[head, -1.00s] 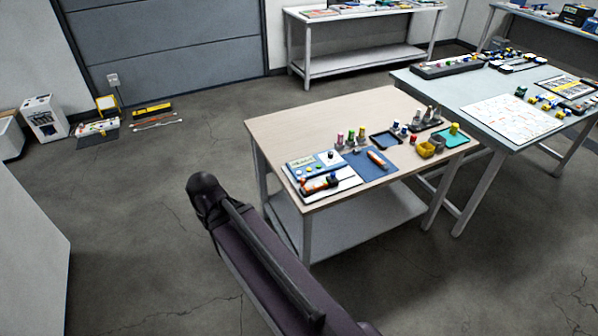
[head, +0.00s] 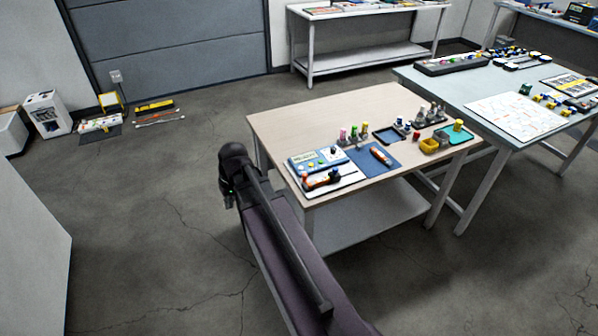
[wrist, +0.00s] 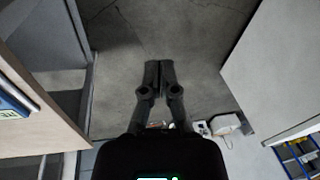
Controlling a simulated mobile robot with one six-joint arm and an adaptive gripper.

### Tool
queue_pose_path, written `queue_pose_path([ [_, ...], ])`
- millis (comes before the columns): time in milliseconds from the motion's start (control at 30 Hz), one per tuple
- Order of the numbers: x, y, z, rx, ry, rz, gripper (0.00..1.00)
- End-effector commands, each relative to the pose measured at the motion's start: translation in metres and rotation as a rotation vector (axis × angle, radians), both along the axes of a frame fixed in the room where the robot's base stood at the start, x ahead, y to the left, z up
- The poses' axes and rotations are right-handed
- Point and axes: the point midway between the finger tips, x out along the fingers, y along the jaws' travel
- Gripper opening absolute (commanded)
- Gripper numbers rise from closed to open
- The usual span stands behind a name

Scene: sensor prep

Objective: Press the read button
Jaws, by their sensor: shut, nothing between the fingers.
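A blue and white device (head: 318,160) with a small display and several coloured buttons lies at the near left corner of the wooden table (head: 290,118). I cannot tell which of its buttons is the read button. In the wrist view only a blue edge of the device (wrist: 14,104) shows at the far left. My gripper (wrist: 158,66) is shut and empty, over the open floor to the side of the table. It is apart from the device. In the head view my arm hides most of the gripper.
Vials, trays and yellow cups stand farther right. A grey table (head: 440,80) stands behind.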

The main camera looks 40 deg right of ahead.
Motion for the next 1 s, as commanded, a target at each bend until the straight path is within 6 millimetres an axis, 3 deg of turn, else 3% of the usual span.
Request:
queue_pose_path([
  [33,0.013,-0.016,-0.004,0.022,-0.017,-0.019,0.0],
  [200,0.041,-0.064,-0.008,0.091,-0.091,-0.066,0.0],
  [500,0.079,-0.164,-0.01,0.188,-0.243,-0.159,0.0],
  [800,0.096,-0.279,-0.007,0.246,-0.412,-0.261,0.0],
  [1000,0.095,-0.336,-0.003,0.261,-0.497,-0.31,0.0],
])
